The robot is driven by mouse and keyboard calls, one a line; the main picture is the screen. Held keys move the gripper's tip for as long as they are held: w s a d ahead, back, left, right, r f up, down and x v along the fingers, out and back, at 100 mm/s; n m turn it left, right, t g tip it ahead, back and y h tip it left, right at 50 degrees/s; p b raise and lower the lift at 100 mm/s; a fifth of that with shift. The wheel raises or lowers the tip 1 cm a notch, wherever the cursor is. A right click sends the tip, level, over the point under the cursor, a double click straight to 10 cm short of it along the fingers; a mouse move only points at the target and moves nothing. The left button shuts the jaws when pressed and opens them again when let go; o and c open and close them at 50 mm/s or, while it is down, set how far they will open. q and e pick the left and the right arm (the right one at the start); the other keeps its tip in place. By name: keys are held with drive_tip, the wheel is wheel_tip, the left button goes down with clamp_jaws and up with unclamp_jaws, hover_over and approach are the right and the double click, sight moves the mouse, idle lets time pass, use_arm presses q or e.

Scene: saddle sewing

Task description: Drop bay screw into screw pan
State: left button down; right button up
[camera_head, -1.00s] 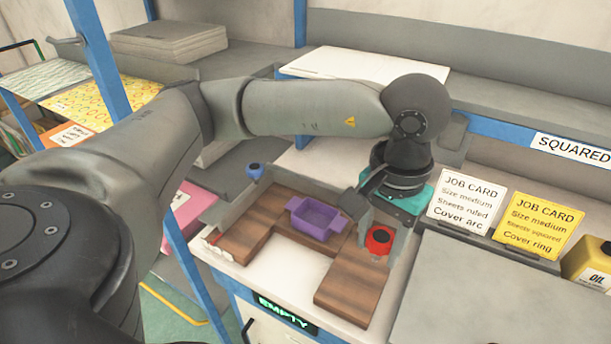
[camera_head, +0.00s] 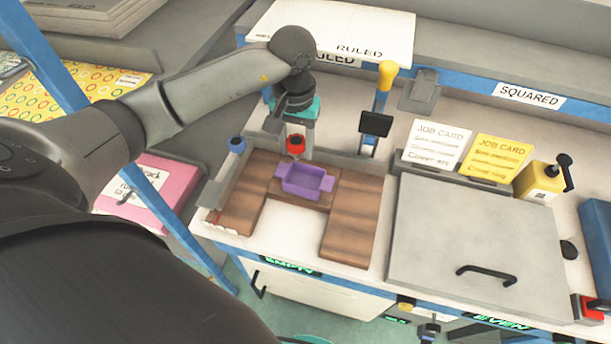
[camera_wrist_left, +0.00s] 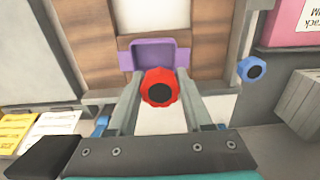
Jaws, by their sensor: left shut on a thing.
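The bay screw, with a red knobbed head (camera_head: 296,144), is held in my left gripper (camera_head: 297,133), just behind the screw pan in the head view. In the left wrist view the red screw (camera_wrist_left: 160,88) sits between the two fingertips, which are shut on it. The screw pan is a small purple open tray with side tabs (camera_head: 304,181) on the wooden U-shaped panel. It appears empty in the head view. In the left wrist view the pan (camera_wrist_left: 160,47) lies beyond the screw, partly covered by it. My right gripper is not in view.
A blue knob (camera_head: 237,145) stands at the bay's left corner, and a black square panel on a post (camera_head: 375,124) at its right. A grey lid (camera_head: 480,240) and job cards (camera_head: 440,143) lie further right. A pink box (camera_head: 150,186) is at left.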

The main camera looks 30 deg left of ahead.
sight(297, 163)
use_arm(q)
wheel_tip(297, 163, down, 5)
drive_tip(key=shift+r+b, duration=0.1)
drive_tip(key=shift+b, duration=1.15)
drive_tip(key=shift+f, duration=0.5)
drive_tip(key=shift+c, duration=1.2)
unclamp_jaws()
wheel_tip(297, 163, up, 15)
drive_tip(key=shift+r+b, duration=0.2)
drive_tip(key=shift+b, duration=0.1)
